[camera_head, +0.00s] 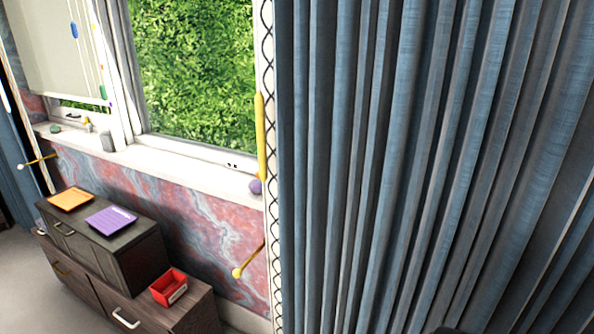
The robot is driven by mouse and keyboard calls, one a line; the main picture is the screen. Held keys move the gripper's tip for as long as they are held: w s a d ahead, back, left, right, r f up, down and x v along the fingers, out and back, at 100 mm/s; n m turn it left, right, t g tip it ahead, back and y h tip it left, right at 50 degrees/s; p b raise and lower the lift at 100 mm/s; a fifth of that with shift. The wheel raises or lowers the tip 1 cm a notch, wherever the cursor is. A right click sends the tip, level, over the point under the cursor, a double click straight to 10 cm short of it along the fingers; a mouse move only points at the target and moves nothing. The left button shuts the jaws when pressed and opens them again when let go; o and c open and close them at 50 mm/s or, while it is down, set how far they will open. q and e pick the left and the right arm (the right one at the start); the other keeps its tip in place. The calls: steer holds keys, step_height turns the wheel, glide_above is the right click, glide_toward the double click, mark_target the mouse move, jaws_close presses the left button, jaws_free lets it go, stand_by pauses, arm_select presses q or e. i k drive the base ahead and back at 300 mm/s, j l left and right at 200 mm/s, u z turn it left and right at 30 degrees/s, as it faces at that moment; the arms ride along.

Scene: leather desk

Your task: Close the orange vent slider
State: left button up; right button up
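An orange flat square piece (70,199) lies on top of the dark wooden cabinet at the lower left. It is small in this view, and I cannot tell whether it is the vent slider or whether anything on it is open or closed. A similar purple flat piece (111,220) with fine lines lies to its right on the same cabinet. Neither of my grippers shows in the head view. A dark shape at the bottom edge is too cut off to identify.
The dark cabinet (130,257) stands against a marbled wall below the window. A red open box (169,287) sits on a lower unit in front. Blue-grey curtains (420,150) fill the right half. A yellow rod (260,140) stands upright beside the window.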

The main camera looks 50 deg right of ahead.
mark_target(252, 171)
steer(key=z, duration=1.25)
steer(key=i+j, duration=0.25)
steer(key=j, duration=0.1)
